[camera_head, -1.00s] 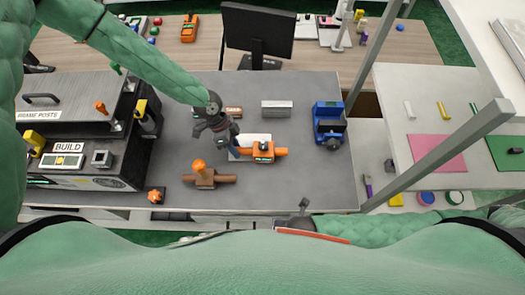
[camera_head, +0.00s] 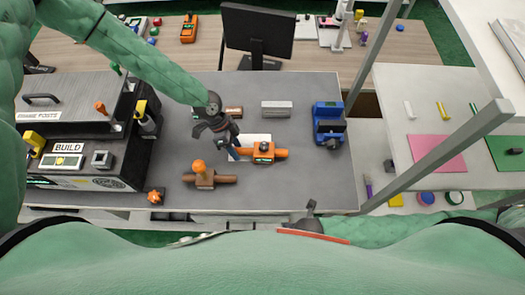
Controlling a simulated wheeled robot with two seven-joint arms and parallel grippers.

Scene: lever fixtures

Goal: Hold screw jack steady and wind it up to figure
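Which fixture is the screw jack I cannot tell for sure. An orange block with a small green display and dark knob (camera_head: 264,151) sits mid-bench on a horizontal bar. My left gripper (camera_head: 234,151) points down at this block's left end, beside a small blue piece. Whether it touches, and how its fingers stand, is too small to tell. A second orange fixture with an upright orange knob (camera_head: 200,176) stands on a brown bar, front left of it. My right gripper (camera_head: 311,206) shows only in part as a dark shape at the bench's front edge; its fingers are unclear.
A blue machine (camera_head: 328,123) stands at the bench's right, a grey block (camera_head: 277,107) at the back. A dark cabinet labelled BUILD (camera_head: 83,164) fills the left. An orange star knob (camera_head: 155,196) is front left. A grey post slants past the right edge.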

